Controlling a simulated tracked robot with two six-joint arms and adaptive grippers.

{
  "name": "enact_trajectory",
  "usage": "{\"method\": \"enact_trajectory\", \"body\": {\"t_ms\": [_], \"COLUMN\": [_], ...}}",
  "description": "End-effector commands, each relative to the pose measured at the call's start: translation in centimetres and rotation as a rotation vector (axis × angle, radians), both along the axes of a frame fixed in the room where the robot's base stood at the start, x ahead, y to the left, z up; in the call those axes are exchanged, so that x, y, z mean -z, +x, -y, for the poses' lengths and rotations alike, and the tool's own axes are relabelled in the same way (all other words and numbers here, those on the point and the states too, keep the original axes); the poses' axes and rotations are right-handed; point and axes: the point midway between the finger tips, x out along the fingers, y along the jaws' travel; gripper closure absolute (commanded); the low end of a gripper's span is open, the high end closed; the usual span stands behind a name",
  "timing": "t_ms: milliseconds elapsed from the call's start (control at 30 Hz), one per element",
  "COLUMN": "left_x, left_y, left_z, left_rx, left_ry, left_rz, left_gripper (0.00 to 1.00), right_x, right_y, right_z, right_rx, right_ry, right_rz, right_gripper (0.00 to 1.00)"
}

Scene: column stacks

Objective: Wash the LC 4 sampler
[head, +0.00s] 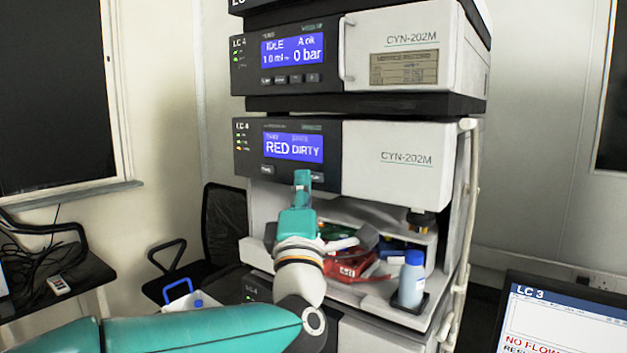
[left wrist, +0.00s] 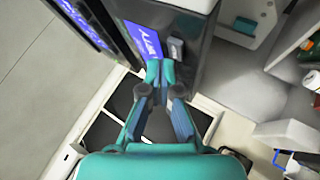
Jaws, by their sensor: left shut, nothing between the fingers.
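The LC 4 sampler (head: 400,178) is the lower CYN-202M module in the middle of the stack. Its blue screen (head: 293,148) reads "RED DIRTY". Two small buttons sit under the screen; the left button (head: 267,170) is clear, and the right button (head: 316,178) is partly covered by my gripper. My left gripper (head: 302,174) is shut and empty, in front of the panel's lower edge by the right button. In the left wrist view its closed fingertips (left wrist: 159,68) are just beside a grey button (left wrist: 176,48); I cannot tell whether they touch. My right gripper is not in view.
The LC 4 pump (head: 400,50) above shows "IDLE" and "0 bar". A shelf below holds a blue-capped bottle (head: 412,278) and a red item (head: 350,268). White tubing (head: 466,210) runs down the right side. An LC 3 monitor (head: 560,315) stands at lower right.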

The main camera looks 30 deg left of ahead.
Motion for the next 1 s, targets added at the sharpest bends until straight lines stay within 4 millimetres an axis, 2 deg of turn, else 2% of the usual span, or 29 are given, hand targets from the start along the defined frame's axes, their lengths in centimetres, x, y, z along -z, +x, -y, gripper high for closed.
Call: {"method": "enact_trajectory", "body": {"t_ms": [1000], "left_x": [-0.01], "left_y": [0.94], "left_z": [0.02], "left_rx": [-0.001], "left_ry": [0.000], "left_rz": [0.000], "left_gripper": [1.00], "right_x": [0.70], "right_y": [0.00], "right_z": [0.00], "right_rx": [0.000], "right_ry": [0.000], "right_rz": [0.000], "right_gripper": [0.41]}}
